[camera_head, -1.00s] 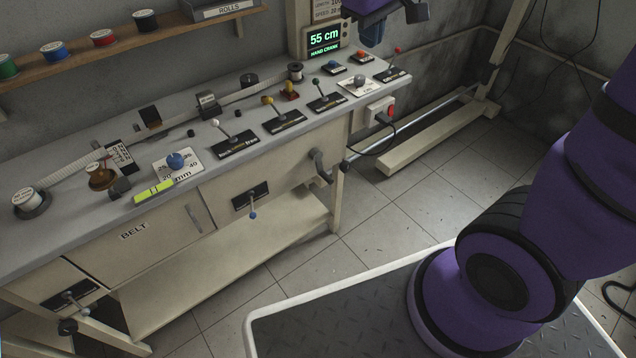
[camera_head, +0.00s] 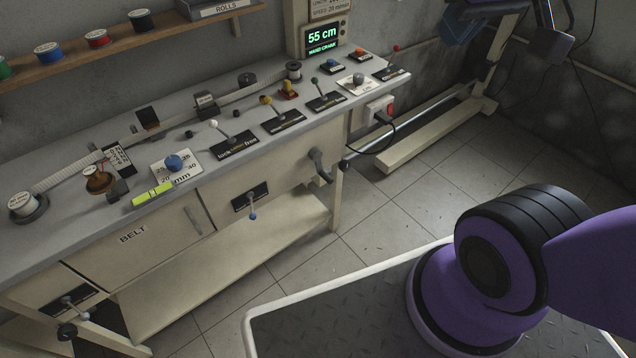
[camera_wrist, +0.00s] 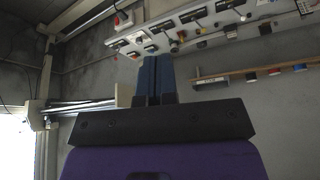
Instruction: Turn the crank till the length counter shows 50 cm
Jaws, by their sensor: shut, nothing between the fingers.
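The length counter (camera_head: 322,39) at the back right of the bench reads 55 cm in green, with "HAND CRANK" below. A dark grey crank (camera_head: 319,165) sticks out of the bench front near its right end. My gripper (camera_head: 456,34) is high at the upper right in the head view, apart from both. In the wrist view its blue fingers (camera_wrist: 160,62) are together with nothing between them.
The bench top (camera_head: 75,228) carries several levers, knobs and spools. A white box with a red switch (camera_head: 380,109) and cable sits at its right end. A wooden shelf (camera_head: 110,62) holds spools on the wall. The tiled floor (camera_head: 385,220) before the bench is clear.

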